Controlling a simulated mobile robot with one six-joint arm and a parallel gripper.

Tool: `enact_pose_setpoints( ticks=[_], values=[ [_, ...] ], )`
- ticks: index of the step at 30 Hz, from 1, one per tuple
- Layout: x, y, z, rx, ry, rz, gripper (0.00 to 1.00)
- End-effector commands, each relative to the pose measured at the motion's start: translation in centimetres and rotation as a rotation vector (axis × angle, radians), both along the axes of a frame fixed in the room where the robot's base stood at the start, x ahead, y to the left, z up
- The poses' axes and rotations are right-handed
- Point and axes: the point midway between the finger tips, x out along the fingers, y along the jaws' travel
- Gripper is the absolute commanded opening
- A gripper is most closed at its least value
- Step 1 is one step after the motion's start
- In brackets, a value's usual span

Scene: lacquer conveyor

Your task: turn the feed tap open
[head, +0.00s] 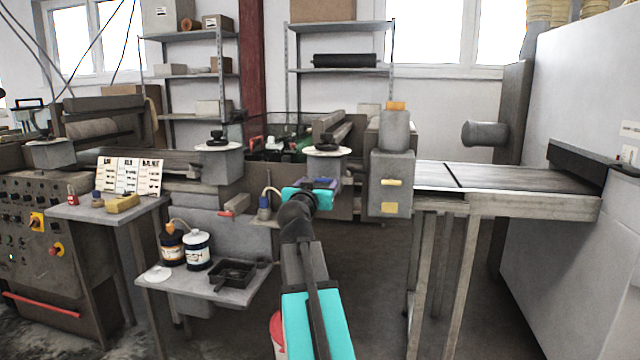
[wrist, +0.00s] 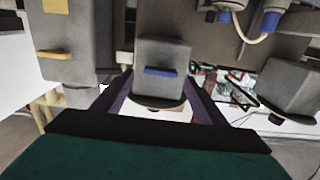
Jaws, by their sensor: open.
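My gripper (head: 319,185) is in front of the middle grey block (head: 326,165), which has a round black knob on a white disc. In the wrist view my gripper (wrist: 159,84) is open, its dark fingers on either side of that block (wrist: 163,52). A short horizontal blue bar handle (wrist: 160,71) on the block's face lies between the fingertips. I see no clear contact. In the head view my gripper largely hides this handle. A red lever (head: 235,206) is at the left block and a yellow one (head: 392,182) on the right box. No label names the feed tap.
A small shelf (head: 213,287) at lower left holds two jars and a black tray. A blue-capped bottle (head: 264,211) with a hose stands close left of my gripper. A conveyor table (head: 540,207) stands at right. Open floor lies between.

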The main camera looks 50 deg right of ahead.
Motion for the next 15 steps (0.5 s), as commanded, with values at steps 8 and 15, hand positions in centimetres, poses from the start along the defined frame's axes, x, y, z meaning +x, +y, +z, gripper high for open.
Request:
enact_pose_setpoints(
  ticks=[8,15],
  values=[
    [1.4,-2.1,0.0,0.0,0.0,0.0,0.66],
    [1.7,-2.7,0.0,0.001,-0.001,0.0,0.66]
  ],
)
